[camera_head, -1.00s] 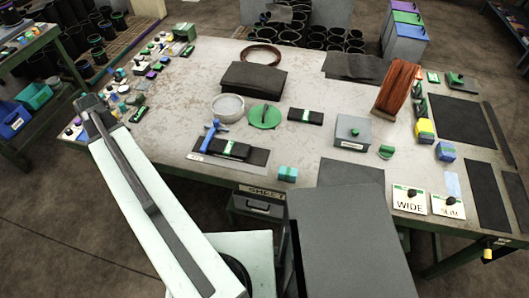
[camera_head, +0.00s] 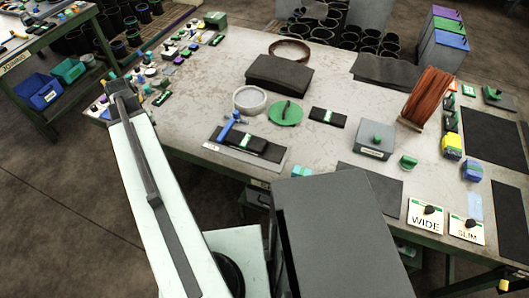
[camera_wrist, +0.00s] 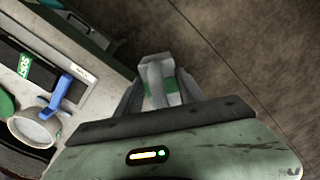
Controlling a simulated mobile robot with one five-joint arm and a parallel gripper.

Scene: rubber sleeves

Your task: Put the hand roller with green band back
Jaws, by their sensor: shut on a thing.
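In the wrist view my gripper (camera_wrist: 160,92) is shut on a small pale grey piece with a green band, which looks like the hand roller with green band (camera_wrist: 155,72). Only part of it shows between the fingers. The gripper is out past the table edge, with bare floor beneath. In the head view the gripper and the held roller cannot be made out.
The worktable (camera_head: 215,78) is left of the gripper in the wrist view. A blue-handled tool (camera_head: 230,125) lies by a black green-banded strip (camera_head: 262,146) near its front edge, close to a pale ring (camera_head: 250,99) and a green disc (camera_head: 285,112). WIDE (camera_head: 425,216) and SLIM (camera_head: 466,228) cards lie front right.

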